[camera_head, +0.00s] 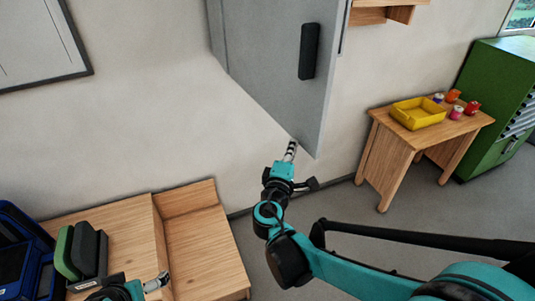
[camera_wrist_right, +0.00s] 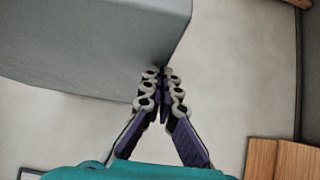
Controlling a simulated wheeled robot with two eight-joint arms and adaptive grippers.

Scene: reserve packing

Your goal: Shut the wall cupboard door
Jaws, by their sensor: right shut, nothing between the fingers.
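The grey wall cupboard door (camera_head: 275,62), with a black upright handle (camera_head: 308,50), is at the top middle of the head view. I cannot tell how far it stands open. My right gripper (camera_head: 291,150) is shut and empty just below the door's lower edge, near its lower right corner. In the right wrist view the shut fingertips (camera_wrist_right: 163,75) overlap the edge of a grey panel (camera_wrist_right: 100,45); contact is unclear. My left gripper (camera_head: 156,282) is low at the left, partly cut off, and its finger opening is unclear.
A wooden bench (camera_head: 205,255) at lower left bears a rack with green and dark items (camera_head: 82,250) beside a blue case (camera_head: 20,250). A small wooden table (camera_head: 385,125) with a yellow tray (camera_head: 418,112) and small jars stands right, by a green cabinet (camera_head: 490,90).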

